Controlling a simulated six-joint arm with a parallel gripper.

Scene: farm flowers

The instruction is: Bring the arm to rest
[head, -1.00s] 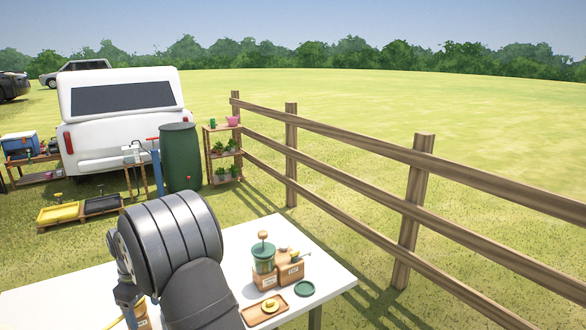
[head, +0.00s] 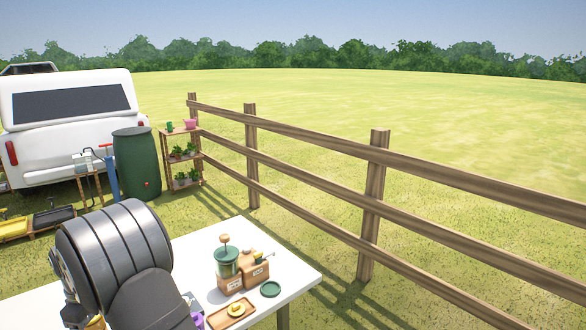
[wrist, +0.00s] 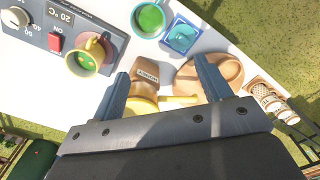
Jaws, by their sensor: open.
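My gripper (wrist: 161,66) is open in the wrist view, its two blue-grey fingers apart. It points down over a white table (wrist: 215,52). Below and between the fingers are a brown labelled container (wrist: 145,73) and a yellow item with a spout or handle (wrist: 150,101), partly hidden by the gripper's body. I see nothing held. A round wooden dish (wrist: 222,72) lies beside the right finger. In the head view my dark arm fills the lower left, and the gripper's fingers cannot be made out.
The wrist view also shows a yellow mug (wrist: 88,55), a teal cup (wrist: 150,19), a blue square dish (wrist: 181,36) and a control panel (wrist: 58,32). In the head view, a green jar (head: 228,261), a wooden tray (head: 232,314) and a green disc (head: 270,289) occupy the table's right part.

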